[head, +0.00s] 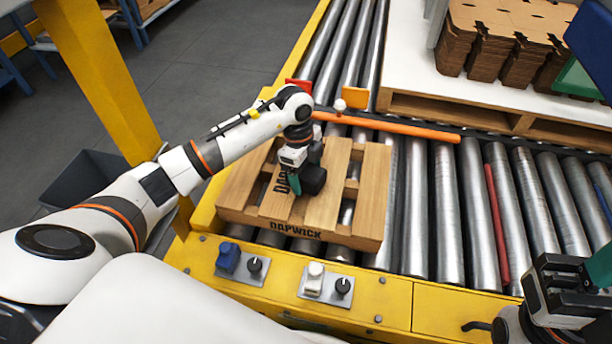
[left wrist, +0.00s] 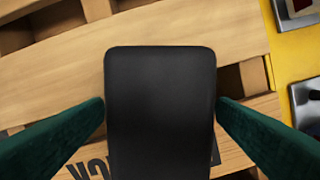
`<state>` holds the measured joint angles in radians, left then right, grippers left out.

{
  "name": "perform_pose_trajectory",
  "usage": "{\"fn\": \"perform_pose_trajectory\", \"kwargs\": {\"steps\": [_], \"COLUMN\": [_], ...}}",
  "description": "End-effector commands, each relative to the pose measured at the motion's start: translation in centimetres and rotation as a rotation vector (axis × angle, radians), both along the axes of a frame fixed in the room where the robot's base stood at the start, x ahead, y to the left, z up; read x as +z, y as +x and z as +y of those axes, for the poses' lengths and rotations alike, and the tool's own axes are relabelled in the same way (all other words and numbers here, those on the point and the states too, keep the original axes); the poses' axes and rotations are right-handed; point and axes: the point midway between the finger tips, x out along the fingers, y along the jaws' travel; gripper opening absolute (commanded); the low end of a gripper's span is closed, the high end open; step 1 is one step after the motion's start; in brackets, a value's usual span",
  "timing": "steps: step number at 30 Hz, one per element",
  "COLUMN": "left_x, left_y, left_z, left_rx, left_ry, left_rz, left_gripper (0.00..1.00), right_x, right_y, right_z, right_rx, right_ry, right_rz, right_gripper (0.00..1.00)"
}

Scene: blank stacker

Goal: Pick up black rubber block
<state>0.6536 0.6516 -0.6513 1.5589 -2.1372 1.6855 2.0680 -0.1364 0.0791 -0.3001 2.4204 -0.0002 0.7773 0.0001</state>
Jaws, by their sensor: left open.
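The black rubber block (head: 313,179) lies on the wooden pallet (head: 345,215) in the head view, partly hidden by my left gripper. My left gripper (head: 296,183) is over the pallet at the block. In the left wrist view the block (left wrist: 160,115) fills the middle, between the two green fingers of my left gripper (left wrist: 160,128). The fingers are open, one on each side, very close to the block's sides; I cannot tell whether they touch it. My right gripper (head: 570,285) is at the lower right of the head view, with a green finger showing, away from the pallet.
The pallet stands on a roller conveyor (head: 445,210) with a yellow frame (head: 385,300). An orange bar (head: 390,126) crosses behind the pallet. Control knobs (head: 343,286) sit on the front edge. Stacked cardboard (head: 500,45) stands at the back right.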

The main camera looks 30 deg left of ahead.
Motion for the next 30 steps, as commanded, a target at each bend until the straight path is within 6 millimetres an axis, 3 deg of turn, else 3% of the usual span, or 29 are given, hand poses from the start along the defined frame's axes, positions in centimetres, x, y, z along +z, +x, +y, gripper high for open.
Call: {"fn": "perform_pose_trajectory", "kwargs": {"steps": [19, 27, 30], "left_x": [-0.49, -0.48, -0.41], "left_y": [-0.01, -0.01, 0.03], "left_z": [0.03, 0.03, 0.02], "left_rx": [0.0, 0.0, 0.0], "left_ry": [0.0, 0.0, 0.0], "left_rz": [0.0, 0.0, -0.001], "left_gripper": [0.78, 0.34, 0.22], "right_x": [-0.43, -0.42, -0.37], "right_y": [-0.12, -0.08, -0.08], "right_z": [-0.06, -0.03, -0.02], "right_rx": [0.001, 0.002, 0.002], "right_ry": [0.005, 0.001, -0.001], "right_rz": [0.022, 0.021, 0.02], "right_gripper": [0.36, 0.36, 0.36]}}
